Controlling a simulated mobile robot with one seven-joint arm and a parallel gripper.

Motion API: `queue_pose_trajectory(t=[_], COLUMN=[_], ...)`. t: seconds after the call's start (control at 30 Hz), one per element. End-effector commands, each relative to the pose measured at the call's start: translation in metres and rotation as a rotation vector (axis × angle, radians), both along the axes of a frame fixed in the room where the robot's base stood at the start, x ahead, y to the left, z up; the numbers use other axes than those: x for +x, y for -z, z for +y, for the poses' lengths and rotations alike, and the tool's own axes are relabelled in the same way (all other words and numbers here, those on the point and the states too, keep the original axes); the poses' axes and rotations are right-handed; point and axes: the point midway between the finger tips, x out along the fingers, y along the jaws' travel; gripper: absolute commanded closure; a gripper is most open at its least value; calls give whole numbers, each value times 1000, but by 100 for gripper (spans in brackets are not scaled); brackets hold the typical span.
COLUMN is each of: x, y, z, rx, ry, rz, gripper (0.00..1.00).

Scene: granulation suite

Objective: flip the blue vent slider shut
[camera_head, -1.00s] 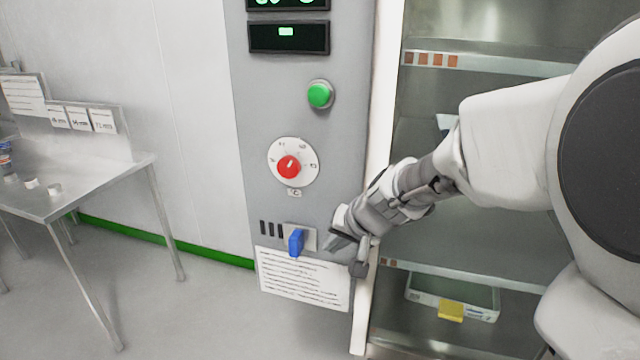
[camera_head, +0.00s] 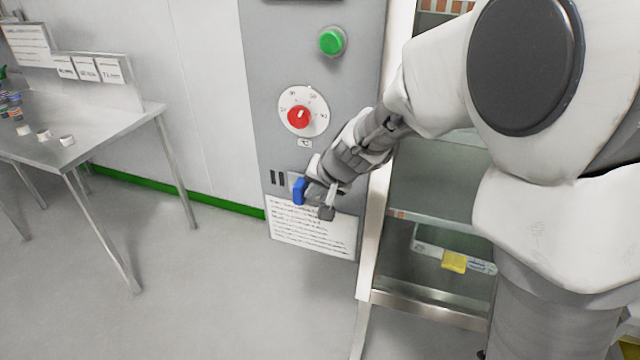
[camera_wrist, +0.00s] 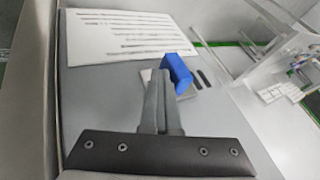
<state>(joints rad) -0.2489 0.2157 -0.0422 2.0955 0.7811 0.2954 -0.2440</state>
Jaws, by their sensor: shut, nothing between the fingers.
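The blue vent slider (camera_head: 299,190) is a small upright tab on the grey panel, below the red-pointer dial. Two dark vent slots (camera_head: 278,178) show to its left. My gripper (camera_head: 308,193) is shut with nothing between its fingers, close against the right side of the slider; in the head view I cannot tell whether they touch. In the wrist view, the shut fingertips (camera_wrist: 158,76) lie right beside the blue slider (camera_wrist: 177,74), and two slots show beyond it. Part of the slider's plate is hidden behind my fingers.
The dial (camera_head: 303,112) and green button (camera_head: 331,41) are higher on the panel. A printed sheet (camera_head: 312,235) is just below the slider. An open shelved cabinet (camera_head: 430,300) stands right. A steel table (camera_head: 110,130) stands left, with clear floor between.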

Motion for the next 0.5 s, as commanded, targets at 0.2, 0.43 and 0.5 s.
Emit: queue_pose_trajectory(t=[0.2,0.43,0.5], x=[14,20,20], y=[-5,-1,-1], z=[43,58,58], rx=[1,3,3], ry=[-7,-3,-3], rz=[2,-1,-1], gripper=[100,100,100])
